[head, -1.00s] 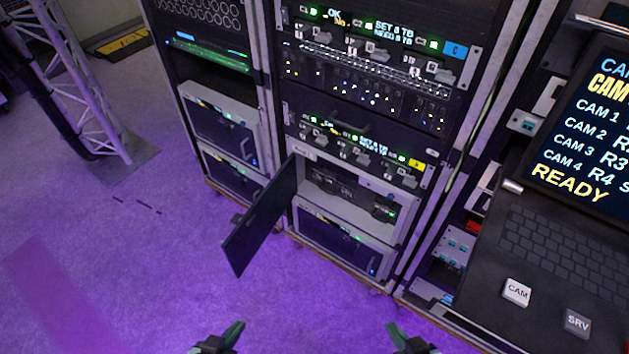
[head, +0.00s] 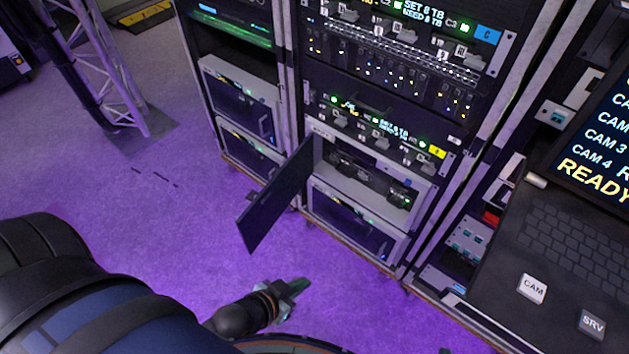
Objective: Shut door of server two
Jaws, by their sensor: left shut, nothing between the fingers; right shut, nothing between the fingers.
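One server door (head: 276,198) stands open. It is a dark panel hinged on the left side of a grey server box (head: 378,211) in the middle rack, and it swings out toward me and to the left. Dark units with small green lights show inside the box. I cannot read a server number on it. My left gripper (head: 296,288) is shut and empty, low over the floor, below and right of the door's lower corner and apart from it. Only a small tip of my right gripper (head: 445,350) shows at the bottom edge, empty and away from the door.
A closed server door (head: 352,228) sits below the open box. Two more closed units (head: 240,108) are in the left rack. A console with keyboard (head: 560,245) stands at right. A truss tower (head: 105,75) stands at upper left. The purple floor before the racks is clear.

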